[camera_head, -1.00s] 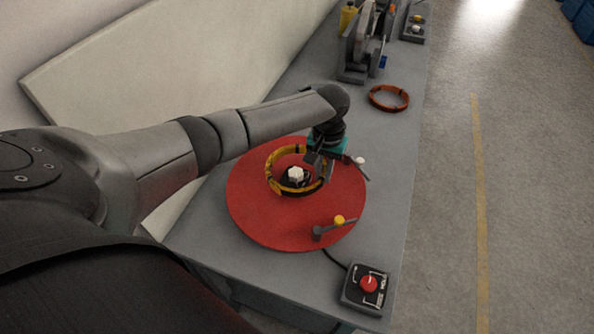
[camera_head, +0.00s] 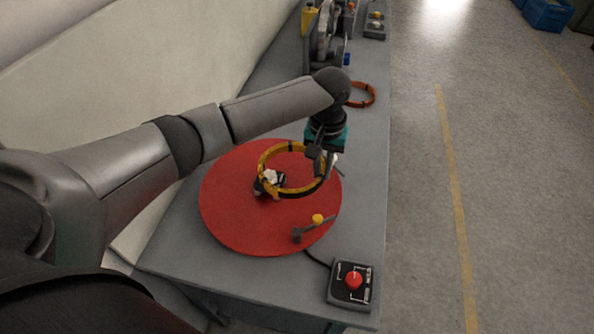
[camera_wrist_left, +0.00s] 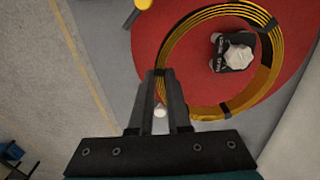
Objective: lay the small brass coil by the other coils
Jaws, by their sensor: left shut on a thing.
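The brass coil (camera_head: 267,170) is a yellow ring with dark bands, above the red round turntable (camera_head: 225,215). My left gripper (camera_head: 322,166) is shut on its right side in the head view. In the left wrist view the two fingers (camera_wrist_left: 163,78) pinch the near edge of the coil (camera_wrist_left: 180,50). The coil looks raised and off centre from the white-topped hub (camera_head: 271,177) of the turntable. An orange copper coil (camera_head: 371,97) lies farther back on the grey bench, partly hidden by my arm. My right gripper is not in view.
A lever with a yellow knob (camera_head: 317,219) stands at the turntable's front right. A control box (camera_head: 350,284) with a red button sits at the bench's near end. A machine (camera_head: 325,40) stands at the back. Bare bench (camera_head: 368,150) lies between the turntable and copper coil.

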